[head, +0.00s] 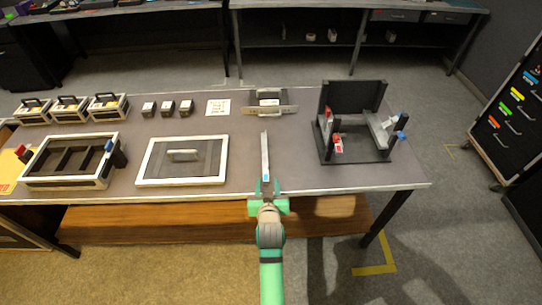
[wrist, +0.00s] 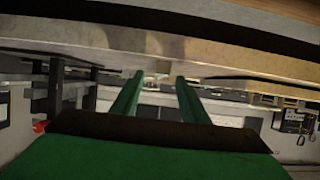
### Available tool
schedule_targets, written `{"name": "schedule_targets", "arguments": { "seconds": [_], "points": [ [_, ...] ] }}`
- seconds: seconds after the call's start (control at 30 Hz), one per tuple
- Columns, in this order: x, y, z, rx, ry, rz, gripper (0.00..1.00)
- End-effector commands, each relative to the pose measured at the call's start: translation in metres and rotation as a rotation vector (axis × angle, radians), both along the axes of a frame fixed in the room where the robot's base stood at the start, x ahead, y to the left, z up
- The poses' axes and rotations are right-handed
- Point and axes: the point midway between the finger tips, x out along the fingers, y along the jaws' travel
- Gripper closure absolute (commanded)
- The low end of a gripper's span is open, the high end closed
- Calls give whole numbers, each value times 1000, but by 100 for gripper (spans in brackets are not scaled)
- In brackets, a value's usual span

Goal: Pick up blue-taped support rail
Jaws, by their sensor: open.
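A thin light-grey support rail (head: 265,150) lies on the table, pointing away from me, with a small blue mark (head: 266,178) at its near end. My gripper (head: 267,187) is at the table's front edge, close to that end. The fingers also show in the wrist view (wrist: 158,85), spread apart with nothing clearly between them. Whether they touch or straddle the rail end cannot be told. At the right, a dark fixture (head: 353,95) holds a grey rail (head: 377,129) with blue pieces (head: 402,135) beside it and red pieces (head: 338,145) on its left side.
A framed panel with a handle (head: 150,175) lies left of the rail. A divided tray (head: 28,182) is farther left. A metal bracket (head: 270,110) stands behind the rail. Small dark blocks (head: 167,108) and cases (head: 108,106) line the back. Bare table lies on both sides of the rail.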

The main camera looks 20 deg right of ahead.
Motion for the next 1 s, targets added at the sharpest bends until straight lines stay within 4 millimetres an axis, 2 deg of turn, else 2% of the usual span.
{"name": "schedule_targets", "arguments": {
  "seconds": [0.2, 0.53, 0.57, 0.7, 0.73, 1.0],
  "points": [
    [25, -11, -12, 0, 0, -4, 59],
    [29, -20, -15, 0, 0, -15, 59],
    [29, -20, -15, 0, 0, -15, 64],
    [29, -20, -15, 0, 0, -15, 98],
    [29, -20, -15, 0, 0, -15, 100],
    [29, -19, -14, 0, -1, -13, 100]
  ]
}}
